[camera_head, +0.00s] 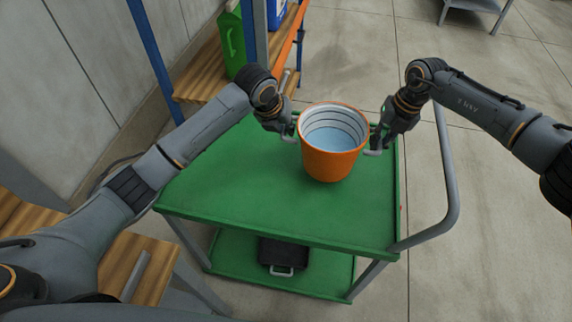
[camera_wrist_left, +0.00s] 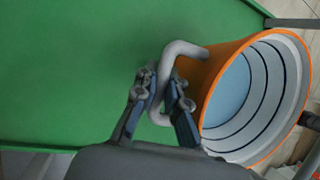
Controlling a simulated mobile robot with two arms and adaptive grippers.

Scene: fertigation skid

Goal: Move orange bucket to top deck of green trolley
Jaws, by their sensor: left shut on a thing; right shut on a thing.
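The orange bucket (camera_head: 330,164) is upright over the top deck of the green trolley (camera_head: 240,190), near its far right part. It has a pale ringed inside with light blue at the bottom. Whether its base touches the deck I cannot tell. My left gripper (camera_head: 288,130) is shut on the bucket's left grey handle. In the left wrist view my left gripper (camera_wrist_left: 168,95) has its fingers around that handle (camera_wrist_left: 185,50) on the bucket (camera_wrist_left: 205,75). My right gripper (camera_head: 379,142) is shut on the handle at the bucket's right side.
The trolley's grey push handle (camera_head: 448,190) curves out on the right. A black case (camera_head: 283,252) lies on the lower deck. A wooden shelf rack (camera_head: 200,80) with a green jerrycan (camera_head: 231,42) stands behind left. Much of the top deck is bare.

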